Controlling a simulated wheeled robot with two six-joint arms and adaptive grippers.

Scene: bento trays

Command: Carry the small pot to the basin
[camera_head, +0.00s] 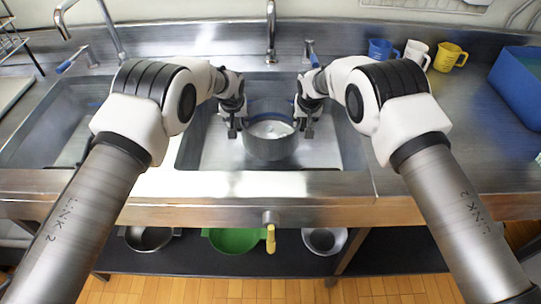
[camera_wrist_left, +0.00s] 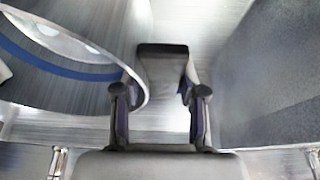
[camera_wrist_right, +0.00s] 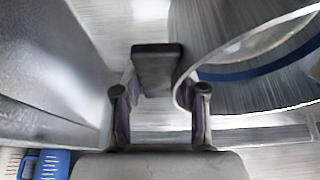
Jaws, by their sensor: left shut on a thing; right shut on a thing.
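The small pot (camera_head: 270,150) is grey metal with a blue band, and it is upright within the outline of the right-hand sink basin (camera_head: 326,158). I cannot tell whether its base touches the basin floor. My left gripper (camera_head: 233,128) is shut on the pot's dark left handle (camera_wrist_left: 162,65). My right gripper (camera_head: 308,128) is shut on its dark right handle (camera_wrist_right: 156,66). The pot's side shows in the left wrist view (camera_wrist_left: 50,88) and the right wrist view (camera_wrist_right: 235,95). Something pale shows inside the pot, but I cannot tell what.
A tap (camera_head: 271,35) stands behind the basin. A second basin (camera_head: 55,130) is at left. A blue cup (camera_head: 380,50), white cup (camera_head: 415,54), yellow cup (camera_head: 448,57) and blue bin (camera_head: 520,90) stand on the right counter. Bowls, including a green one (camera_head: 233,241), sit below.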

